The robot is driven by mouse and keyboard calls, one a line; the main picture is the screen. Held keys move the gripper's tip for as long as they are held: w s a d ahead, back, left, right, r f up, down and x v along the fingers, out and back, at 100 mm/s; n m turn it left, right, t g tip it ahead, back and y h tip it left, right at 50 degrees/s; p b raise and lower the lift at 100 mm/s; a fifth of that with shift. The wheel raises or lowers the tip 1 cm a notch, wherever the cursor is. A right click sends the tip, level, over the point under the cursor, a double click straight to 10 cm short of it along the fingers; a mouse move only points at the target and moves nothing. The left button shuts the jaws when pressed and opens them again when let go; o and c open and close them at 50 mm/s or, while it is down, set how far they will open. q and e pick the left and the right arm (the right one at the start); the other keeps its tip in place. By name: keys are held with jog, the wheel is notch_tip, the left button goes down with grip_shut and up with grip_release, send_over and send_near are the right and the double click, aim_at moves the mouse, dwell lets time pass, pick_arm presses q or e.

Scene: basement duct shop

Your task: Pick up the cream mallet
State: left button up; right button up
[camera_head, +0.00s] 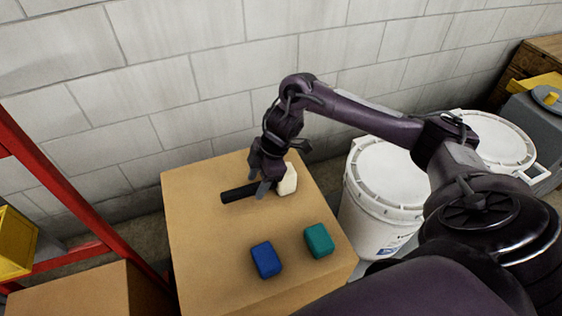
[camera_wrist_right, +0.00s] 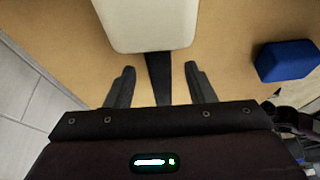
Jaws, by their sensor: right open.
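The cream mallet has a blocky cream head (camera_head: 288,180) and a black handle (camera_head: 236,194), and lies on the cardboard box top. The head also fills the top of the right wrist view (camera_wrist_right: 147,24), with the handle (camera_wrist_right: 158,72) running down from it. My right gripper (camera_head: 260,187) is open and points down over the handle, close to the head. In the right wrist view the handle shows between the two open fingers (camera_wrist_right: 160,82); whether the fingers touch it I cannot tell. My left gripper is not in view.
A blue block (camera_head: 266,260) and a teal block (camera_head: 319,241) lie nearer on the box top (camera_head: 205,235). White buckets (camera_head: 385,180) stand to the right. A block wall rises behind, and a red rack (camera_head: 60,200) stands left.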

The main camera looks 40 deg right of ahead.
jog(key=shift+x, duration=1.1)
grip_shut()
jog(key=shift+r, duration=0.2)
